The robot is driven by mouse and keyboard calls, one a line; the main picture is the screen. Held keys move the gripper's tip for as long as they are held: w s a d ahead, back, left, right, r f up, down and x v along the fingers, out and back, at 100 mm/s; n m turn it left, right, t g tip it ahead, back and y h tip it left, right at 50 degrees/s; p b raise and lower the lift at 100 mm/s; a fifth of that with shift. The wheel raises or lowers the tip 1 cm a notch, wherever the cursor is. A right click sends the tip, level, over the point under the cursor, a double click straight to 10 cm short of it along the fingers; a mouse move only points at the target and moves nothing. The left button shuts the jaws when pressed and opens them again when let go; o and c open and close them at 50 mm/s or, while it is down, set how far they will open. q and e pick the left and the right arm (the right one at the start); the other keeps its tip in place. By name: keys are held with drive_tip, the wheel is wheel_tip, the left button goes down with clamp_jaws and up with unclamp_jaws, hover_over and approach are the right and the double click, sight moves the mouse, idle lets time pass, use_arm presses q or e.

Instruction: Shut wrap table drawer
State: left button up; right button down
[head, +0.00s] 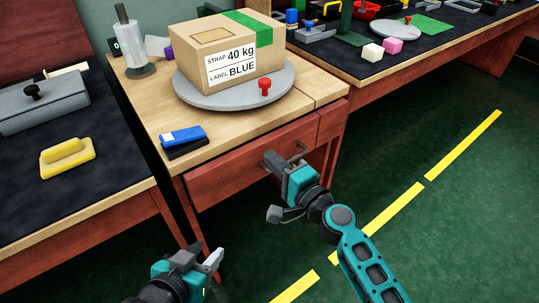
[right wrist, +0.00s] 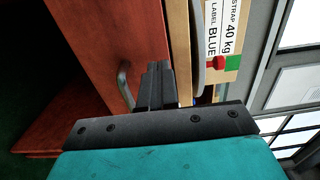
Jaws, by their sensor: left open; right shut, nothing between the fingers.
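The wrap table (head: 150,105) has a red-brown drawer (head: 225,178) under its light wooden top. The drawer front sits close under the table edge; I cannot tell whether a small gap is left. Its grey bar handle (head: 300,150) also shows in the right wrist view (right wrist: 124,88). My right gripper (head: 270,160) is shut and empty, its fingertips at the drawer front beside the handle, not around it. Whether they touch the front is unclear. In the right wrist view the shut fingers (right wrist: 156,82) point at the red-brown front. My left gripper (head: 203,262) is open and empty, low in front of the table.
A cardboard box (head: 230,60) stands on a grey turntable (head: 195,97) with a red knob (head: 265,86). Dark-topped tables stand on both sides. The green floor (head: 460,220) at right is clear.

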sight(261, 148)
use_arm(q)
drive_tip(key=shift+f, duration=0.15)
use_arm(e)
drive_tip(key=shift+x, duration=1)
drive_tip(key=b+x, duration=0.1)
drive_tip(key=x, duration=0.2)
drive_tip(key=shift+w+a+f+b, duration=0.1)
drive_tip(key=shift+f+b, duration=0.05)
drive_tip(key=shift+b, duration=0.2)
drive_tip(key=shift+w+a, duration=0.25)
drive_tip(key=shift+w, duration=0.05)
drive_tip(key=shift+r, duration=0.3)
use_arm(q)
drive_tip(key=shift+s+d+f, duration=0.1)
drive_tip(key=shift+d+f, duration=0.05)
drive_tip(key=shift+d, duration=0.35)
use_arm(e)
drive_tip(key=shift+r, duration=0.1)
use_arm(q)
drive_tip(key=shift+f, duration=0.1)
